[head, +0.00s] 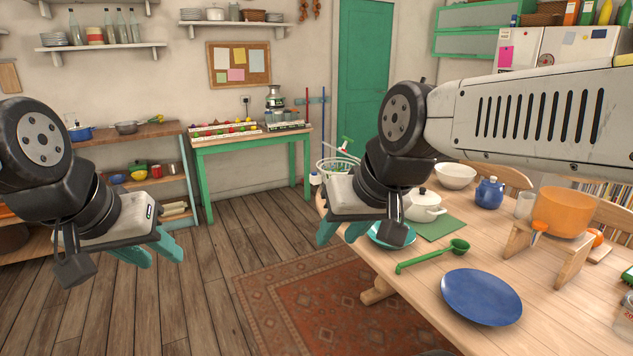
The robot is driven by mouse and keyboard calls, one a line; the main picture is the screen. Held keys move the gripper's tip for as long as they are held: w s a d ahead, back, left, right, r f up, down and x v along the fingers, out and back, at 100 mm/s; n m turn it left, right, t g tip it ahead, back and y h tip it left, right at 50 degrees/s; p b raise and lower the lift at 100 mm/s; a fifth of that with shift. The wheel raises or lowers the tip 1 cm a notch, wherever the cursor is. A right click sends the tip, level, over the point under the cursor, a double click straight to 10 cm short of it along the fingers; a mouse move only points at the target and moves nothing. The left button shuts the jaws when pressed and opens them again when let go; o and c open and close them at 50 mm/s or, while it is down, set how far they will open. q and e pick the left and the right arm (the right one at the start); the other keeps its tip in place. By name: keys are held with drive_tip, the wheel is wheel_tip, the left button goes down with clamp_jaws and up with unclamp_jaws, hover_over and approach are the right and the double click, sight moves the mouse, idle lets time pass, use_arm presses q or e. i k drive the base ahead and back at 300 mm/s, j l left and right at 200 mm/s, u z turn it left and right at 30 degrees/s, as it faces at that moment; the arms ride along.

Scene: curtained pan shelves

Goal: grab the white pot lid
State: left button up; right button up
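A white pot (432,213) stands on the wooden table in the head view, partly behind my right arm. Its white lid (428,198) sits on it, with a small knob on top. My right gripper (342,233) is to the left of the pot, apart from it, near the table's left end. Its teal fingers are spread and hold nothing that I can see. My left gripper (150,252) hangs over the wooden floor at the left, far from the pot. Its fingers are also apart and empty.
On the table (406,302), a teal bowl (378,236), green ladle (430,257), blue plate (481,297), white bowl (455,174) and blue jar (490,193) surround the pot. An orange bowl (565,210) is farther right. Floor at the left is clear.

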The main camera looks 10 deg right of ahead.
sight(421, 196)
drive_tip(key=i+z, duration=0.2)
drive_tip(key=i, duration=0.35)
drive_tip(key=i+j+z, duration=0.2)
drive_tip(key=i, duration=0.35)
drive_tip(key=i+l+z, duration=0.35)
drive_tip(key=i+z, duration=0.15)
drive_tip(key=i, duration=0.2)
